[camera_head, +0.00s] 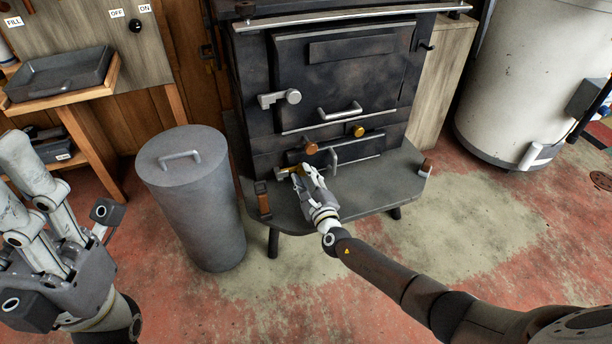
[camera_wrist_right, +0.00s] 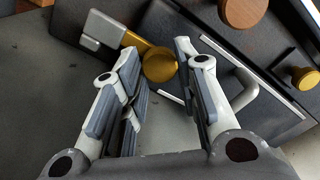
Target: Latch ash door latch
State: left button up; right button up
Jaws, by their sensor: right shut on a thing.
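The ash door (camera_head: 375,147) is the low dark panel at the bottom of the stove front, with a curved metal handle (camera_head: 347,158). It looks closed in the head view. The brass ash door latch (camera_head: 284,171) is at its left end. In the right wrist view the latch is a flat brass bar with a round knob (camera_wrist_right: 160,65), its far end beside a grey metal catch (camera_wrist_right: 103,29). My right gripper (camera_head: 304,172) is shut on the knob, with one finger on each side. My left gripper (camera_head: 62,205) is open and empty at the far left.
A grey lidded bin (camera_head: 190,205) stands left of the stove (camera_head: 340,75). The stove's ledge (camera_head: 385,185) juts out under the ash door. A larger door with its own latch (camera_head: 280,98) is above. A white tank (camera_head: 520,80) stands at right. Floor in front is clear.

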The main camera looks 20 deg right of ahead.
dwell(0.4)
jog(key=o, duration=1)
jog(key=s, duration=1.2)
jog(key=shift+d, duration=0.2)
